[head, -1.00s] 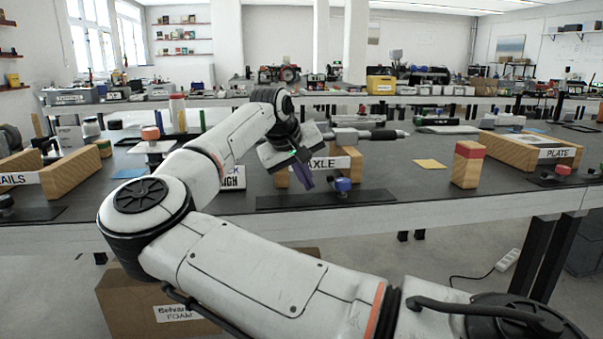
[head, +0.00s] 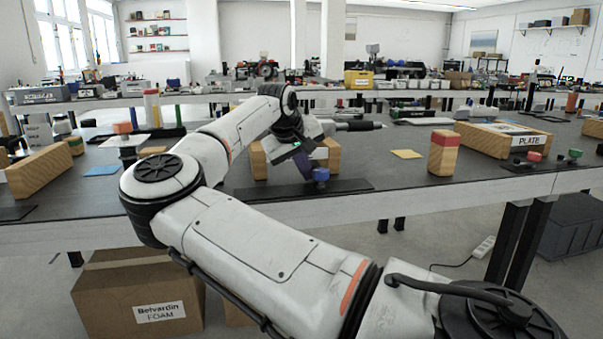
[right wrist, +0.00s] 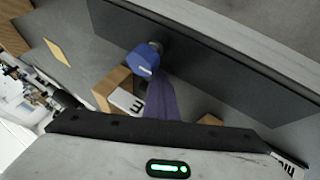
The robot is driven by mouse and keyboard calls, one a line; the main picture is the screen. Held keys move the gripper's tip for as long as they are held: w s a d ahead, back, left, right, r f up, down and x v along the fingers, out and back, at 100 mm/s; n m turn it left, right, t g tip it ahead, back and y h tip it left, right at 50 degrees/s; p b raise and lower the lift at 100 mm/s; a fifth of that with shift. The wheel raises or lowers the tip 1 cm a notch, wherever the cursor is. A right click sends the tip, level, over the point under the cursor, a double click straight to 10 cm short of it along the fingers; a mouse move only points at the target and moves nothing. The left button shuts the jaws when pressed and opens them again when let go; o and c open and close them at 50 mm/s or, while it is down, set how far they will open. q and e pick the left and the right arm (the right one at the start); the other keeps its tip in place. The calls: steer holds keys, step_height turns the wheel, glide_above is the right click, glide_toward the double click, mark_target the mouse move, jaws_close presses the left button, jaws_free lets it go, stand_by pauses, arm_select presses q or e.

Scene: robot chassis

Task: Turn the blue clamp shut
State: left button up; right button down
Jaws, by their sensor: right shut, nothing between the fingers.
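The blue clamp (head: 321,174) is a small blue knob on a dark base strip (head: 345,186) near the front edge of the dark table. My right gripper (head: 308,172) has its purple fingers shut and empty, just left of the clamp and pointing down at it. In the right wrist view, the blue clamp (right wrist: 142,60) sits right beside the tip of the shut fingers (right wrist: 160,85). I cannot tell whether they touch. My left gripper is not in view.
A wooden block with a label (head: 257,160) stands behind my gripper, partly hidden. A red-topped wooden block (head: 442,155) and a yellow card (head: 407,154) are to the right. Red and green knobs stand by the PLATE box (head: 503,138). The table between is clear.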

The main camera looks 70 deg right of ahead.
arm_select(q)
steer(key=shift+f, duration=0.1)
arm_select(e)
steer(key=shift+s+d+f, duration=0.1)
steer(key=shift+s, duration=0.05)
steer(key=shift+s+a+b, duration=0.1)
steer(key=shift+a+b, duration=0.25)
steer(key=shift+s+a, duration=0.1)
steer(key=shift+a, duration=0.15)
steer(key=shift+w+a, duration=1)
steer(key=shift+w, duration=0.2)
steer(key=shift+w+a+r, duration=0.8)
steer(key=shift+w+r, duration=0.05)
arm_select(q)
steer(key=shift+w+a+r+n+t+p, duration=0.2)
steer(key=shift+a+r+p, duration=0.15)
steer(key=shift+p, duration=0.2)
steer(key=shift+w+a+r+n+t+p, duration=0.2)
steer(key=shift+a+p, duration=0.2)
steer(key=shift+p, duration=0.15)
arm_select(e)
steer(key=v, duration=0.8)
steer(key=shift+w, duration=0.2)
